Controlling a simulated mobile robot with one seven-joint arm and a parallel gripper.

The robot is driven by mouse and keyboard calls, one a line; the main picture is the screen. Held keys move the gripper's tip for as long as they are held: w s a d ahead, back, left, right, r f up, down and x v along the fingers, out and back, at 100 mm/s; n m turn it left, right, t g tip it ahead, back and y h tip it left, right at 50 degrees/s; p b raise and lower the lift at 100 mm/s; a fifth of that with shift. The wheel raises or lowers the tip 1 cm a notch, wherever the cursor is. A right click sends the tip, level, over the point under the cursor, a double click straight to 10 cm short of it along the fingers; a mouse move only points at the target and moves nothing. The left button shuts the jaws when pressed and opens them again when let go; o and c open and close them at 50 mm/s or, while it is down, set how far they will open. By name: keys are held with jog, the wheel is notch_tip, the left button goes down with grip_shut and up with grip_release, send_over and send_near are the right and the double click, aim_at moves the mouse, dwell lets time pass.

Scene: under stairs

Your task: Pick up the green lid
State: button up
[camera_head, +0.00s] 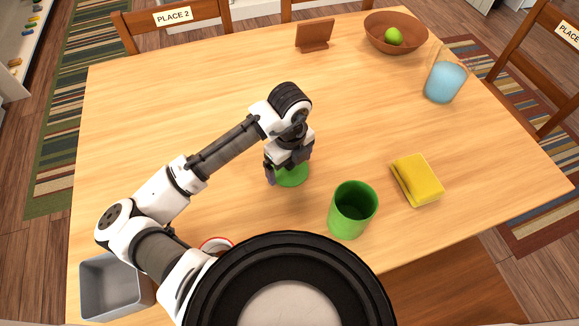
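The green lid (291,177) is a round green disc on the wooden table, near the middle. My gripper (284,172) is directly over the lid, pointing down, and covers its upper part. One dark finger shows at the lid's left edge; the other finger is hidden. I cannot tell whether the fingers touch the lid or whether the lid is resting on the table or slightly raised. A green cup (352,210) stands upright and open-topped to the lower right of the lid, apart from it.
A yellow sponge-like block (417,180) lies right of the cup. A grey bin (112,287) is at the lower left. A brown bowl (377,40) with a green fruit (393,37), a blue-filled pitcher (444,82) and a brown stand (314,36) are at the back. The table's left-centre is clear.

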jog(key=c, duration=0.6)
jog(key=shift+r, duration=0.15)
notch_tip(320, 180, up, 20)
